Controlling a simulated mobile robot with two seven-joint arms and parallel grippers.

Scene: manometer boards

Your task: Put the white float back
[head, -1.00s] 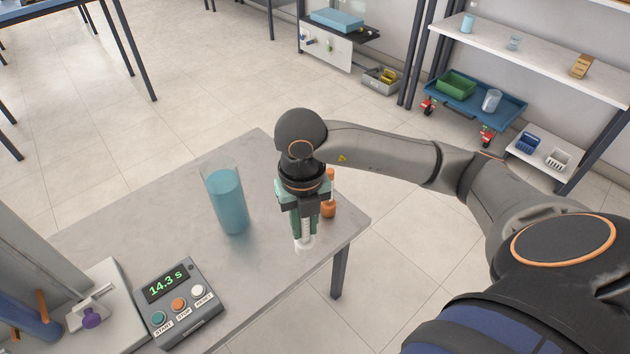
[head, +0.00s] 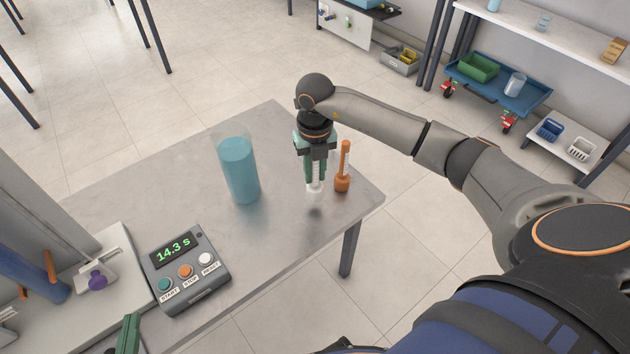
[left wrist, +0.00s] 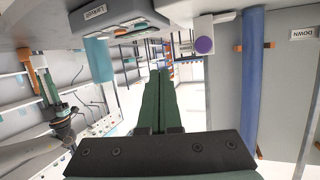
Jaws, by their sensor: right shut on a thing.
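My right gripper (head: 316,170) points down, shut on the white float (head: 315,188), whose white lower end shows below the fingers. A shadow lies apart below it on the table, so it seems held a little above the top. An orange float (head: 342,180) with an upright stem stands just right of it. A clear cylinder (head: 240,170) of blue liquid stands to the left; it also shows in the left wrist view (left wrist: 97,60). My left gripper (left wrist: 160,100) has its green fingers together with nothing between them; one finger shows at the bottom of the head view.
A timer (head: 185,268) reading 14.3 s sits at the table's front left. Beside it is a pale board (head: 115,265) with a purple knob (head: 98,280) and a blue tube. The grey table (head: 285,240) is bare between timer and floats; its right edge is close to the orange float.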

